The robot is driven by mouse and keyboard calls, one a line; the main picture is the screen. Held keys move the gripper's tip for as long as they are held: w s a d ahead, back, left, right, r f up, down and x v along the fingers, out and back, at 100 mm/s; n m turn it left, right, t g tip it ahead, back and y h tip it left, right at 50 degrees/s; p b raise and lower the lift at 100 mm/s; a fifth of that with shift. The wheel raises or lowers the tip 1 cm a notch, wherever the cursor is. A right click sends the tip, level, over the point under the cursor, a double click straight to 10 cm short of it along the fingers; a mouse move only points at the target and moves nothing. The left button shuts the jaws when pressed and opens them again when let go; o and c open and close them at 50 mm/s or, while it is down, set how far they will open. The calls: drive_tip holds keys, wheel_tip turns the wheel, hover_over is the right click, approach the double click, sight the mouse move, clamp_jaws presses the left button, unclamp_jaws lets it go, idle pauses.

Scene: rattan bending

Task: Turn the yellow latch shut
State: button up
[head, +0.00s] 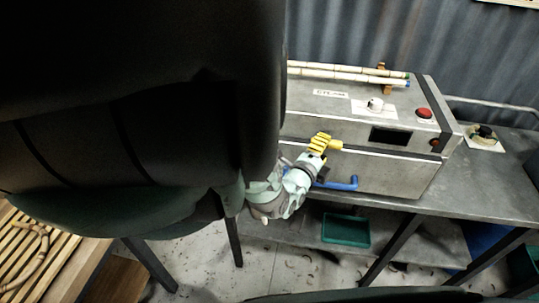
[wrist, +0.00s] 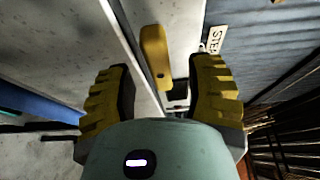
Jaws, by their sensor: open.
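The yellow latch (head: 336,145) is on the front of the grey metal box, above the blue handle (head: 343,184). In the wrist view the latch (wrist: 154,52) is a short yellow bar with a small dark hole near its lower end. It lies beside a long straight seam in the box. My gripper (head: 319,143) is at the box front, its yellow ribbed fingers overlapping part of the latch in the head view. In the wrist view my gripper (wrist: 164,72) is open, with the latch ahead between its fingertips, apparently touching neither.
A green tray (head: 346,231) is on the shelf below. A slatted wooden table (head: 30,250) is at lower left.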

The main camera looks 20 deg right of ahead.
drive_tip(key=shift+x, duration=0.95)
drive_tip(key=shift+d, duration=0.1)
clamp_jaws()
